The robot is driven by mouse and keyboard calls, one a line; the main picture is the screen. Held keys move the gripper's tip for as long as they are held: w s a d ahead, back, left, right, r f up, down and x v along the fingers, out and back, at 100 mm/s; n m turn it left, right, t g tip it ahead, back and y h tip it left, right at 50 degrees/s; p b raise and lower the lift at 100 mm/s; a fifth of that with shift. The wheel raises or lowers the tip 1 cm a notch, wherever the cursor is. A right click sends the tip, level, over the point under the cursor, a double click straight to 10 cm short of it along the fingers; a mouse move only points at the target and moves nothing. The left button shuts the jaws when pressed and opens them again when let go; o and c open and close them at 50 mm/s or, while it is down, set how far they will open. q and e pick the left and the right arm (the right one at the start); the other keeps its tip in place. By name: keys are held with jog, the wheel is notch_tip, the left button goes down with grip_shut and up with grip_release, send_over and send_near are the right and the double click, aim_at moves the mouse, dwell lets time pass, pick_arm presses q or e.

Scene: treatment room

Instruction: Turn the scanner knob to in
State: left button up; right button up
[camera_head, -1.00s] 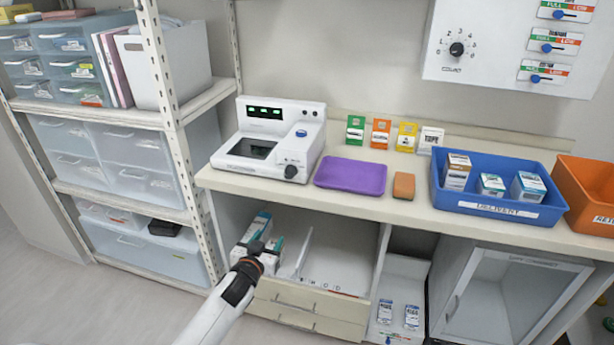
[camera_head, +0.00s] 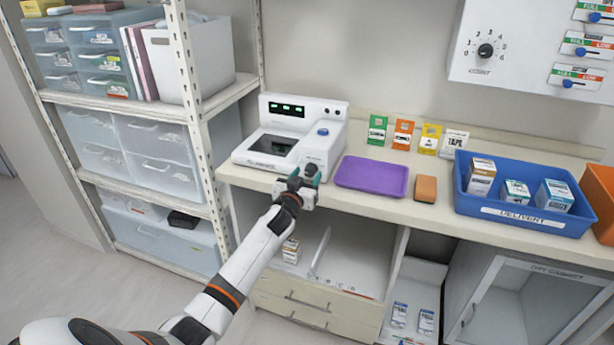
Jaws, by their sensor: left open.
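The white scanner (camera_head: 328,126) stands on the left part of the counter, with a dark glass window, a green-lit display (camera_head: 286,110) and a blue button (camera_head: 323,131) on top. Its dark knob (camera_head: 311,168) is on the front right corner and is largely hidden behind my left gripper, so its setting cannot be read. My left gripper (camera_head: 303,176) is open, right in front of the knob at the counter's front edge. I cannot tell whether its fingers touch the knob. My right gripper is not in view.
A purple tray (camera_head: 371,177), an orange sponge (camera_head: 426,188) and a blue delivery bin (camera_head: 526,217) with boxes lie to the right on the counter. Small coloured cards stand behind. A shelf post (camera_head: 200,130) rises left of the scanner. A wall panel (camera_head: 520,45) hangs above.

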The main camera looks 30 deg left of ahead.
pick_arm(q)
jog(key=shift+w+a, duration=0.1)
jog(key=shift+w, duration=0.3)
jog(key=shift+c, duration=0.3)
jog(key=c, duration=0.9)
jog(key=shift+m, duration=0.4)
jog(key=m, duration=0.4)
jog(key=shift+m, duration=2)
